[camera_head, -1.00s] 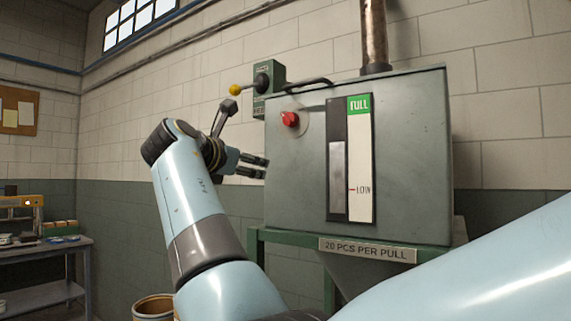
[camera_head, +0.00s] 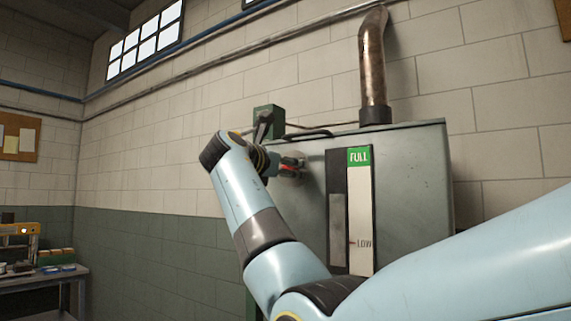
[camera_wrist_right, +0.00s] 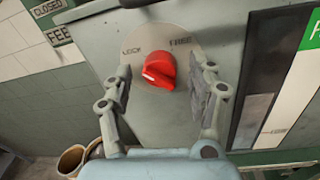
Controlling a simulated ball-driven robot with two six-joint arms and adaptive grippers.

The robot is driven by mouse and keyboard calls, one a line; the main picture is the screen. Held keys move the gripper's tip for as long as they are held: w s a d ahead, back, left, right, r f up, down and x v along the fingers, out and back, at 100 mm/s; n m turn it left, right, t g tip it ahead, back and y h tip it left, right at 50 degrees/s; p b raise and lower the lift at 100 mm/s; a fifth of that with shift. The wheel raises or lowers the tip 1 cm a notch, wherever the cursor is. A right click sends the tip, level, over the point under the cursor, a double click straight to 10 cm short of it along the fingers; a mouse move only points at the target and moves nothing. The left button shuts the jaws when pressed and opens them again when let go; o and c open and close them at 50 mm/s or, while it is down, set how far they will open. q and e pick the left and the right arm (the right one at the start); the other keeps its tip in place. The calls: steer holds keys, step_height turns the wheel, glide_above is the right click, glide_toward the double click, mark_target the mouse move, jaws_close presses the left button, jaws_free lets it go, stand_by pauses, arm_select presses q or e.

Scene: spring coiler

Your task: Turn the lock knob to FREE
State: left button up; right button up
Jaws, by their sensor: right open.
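The red lock knob (camera_wrist_right: 158,72) sits on a round pale plate (camera_wrist_right: 185,42) marked LOCK at upper left and FREE at upper right. I cannot tell for sure which word the knob points to. My right gripper (camera_wrist_right: 161,80) is open, with one finger on each side of the knob and a gap to it on both sides. In the head view the right gripper (camera_head: 286,165) is at the knob, which is partly hidden by it. My left gripper is not in view.
The grey hopper box (camera_head: 415,180) carries a FULL/LOW level gauge (camera_head: 360,210) right of the knob and a copper pipe (camera_head: 374,65) on top. A green lever box (camera_head: 268,119) stands behind its left edge. Buckets (camera_wrist_right: 72,160) stand low at left.

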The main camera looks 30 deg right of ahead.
steer(key=c, duration=1.1)
steer(key=shift+c, duration=0.2)
steer(key=m+b, duration=0.4)
steer(key=m, duration=0.5)
steer(key=m+h+b, duration=0.1)
steer(key=m+b, duration=0.3)
steer(key=m, duration=0.5)
steer(key=shift+w+f+m+g, duration=0.2)
steer(key=shift+m+g, duration=0.1)
steer(key=shift+g, duration=0.1)
steer(key=shift+b, duration=0.35)
